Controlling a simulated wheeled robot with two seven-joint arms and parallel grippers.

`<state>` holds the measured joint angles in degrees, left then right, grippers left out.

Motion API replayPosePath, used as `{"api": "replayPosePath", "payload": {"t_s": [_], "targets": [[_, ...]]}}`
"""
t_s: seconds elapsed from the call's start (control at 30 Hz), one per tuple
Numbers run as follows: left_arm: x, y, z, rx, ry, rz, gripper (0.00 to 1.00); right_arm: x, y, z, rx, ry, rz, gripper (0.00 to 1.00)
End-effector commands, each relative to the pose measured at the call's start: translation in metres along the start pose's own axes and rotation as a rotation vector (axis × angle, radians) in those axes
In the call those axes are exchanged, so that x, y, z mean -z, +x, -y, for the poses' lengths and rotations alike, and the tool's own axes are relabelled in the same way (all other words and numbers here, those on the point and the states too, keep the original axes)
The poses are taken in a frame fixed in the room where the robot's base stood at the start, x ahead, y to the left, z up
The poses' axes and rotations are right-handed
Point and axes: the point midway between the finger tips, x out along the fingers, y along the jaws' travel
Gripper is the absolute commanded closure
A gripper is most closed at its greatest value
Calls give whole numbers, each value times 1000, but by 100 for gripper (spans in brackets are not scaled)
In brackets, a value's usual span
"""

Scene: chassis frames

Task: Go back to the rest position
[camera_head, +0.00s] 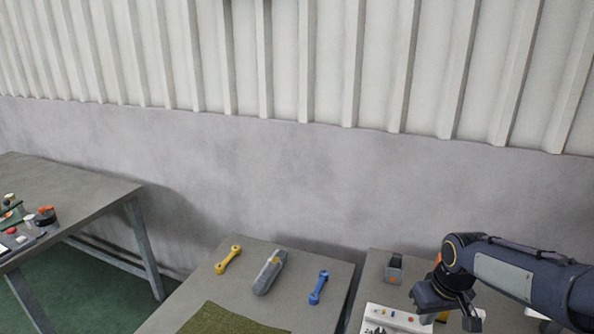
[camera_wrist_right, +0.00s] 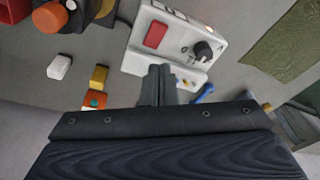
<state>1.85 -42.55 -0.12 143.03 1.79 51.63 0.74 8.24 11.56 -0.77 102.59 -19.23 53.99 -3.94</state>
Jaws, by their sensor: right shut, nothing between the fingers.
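My right gripper (camera_head: 452,318) hangs over the right-hand table at the lower right of the head view, its arm coming in from the right edge. In the right wrist view its two fingers (camera_wrist_right: 158,86) are together with nothing between them. Below them in that view is a white panel (camera_wrist_right: 190,22) with a red block and a black knob; the fingers overlap its edge in the picture, and I cannot tell the gap. The panel also shows in the head view (camera_head: 390,322), partly cut off. My left gripper is not in view.
A grey holder (camera_head: 394,268) stands behind the panel. Another table (camera_head: 85,195) is at left. A wall closes the back.

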Motion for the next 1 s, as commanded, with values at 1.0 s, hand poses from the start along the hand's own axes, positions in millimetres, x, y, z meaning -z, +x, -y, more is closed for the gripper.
{"api": "replayPosePath", "payload": {"t_s": [1.0], "targets": [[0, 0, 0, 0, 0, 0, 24, -195, -72, 121, 307, 216, -305, 100]]}}
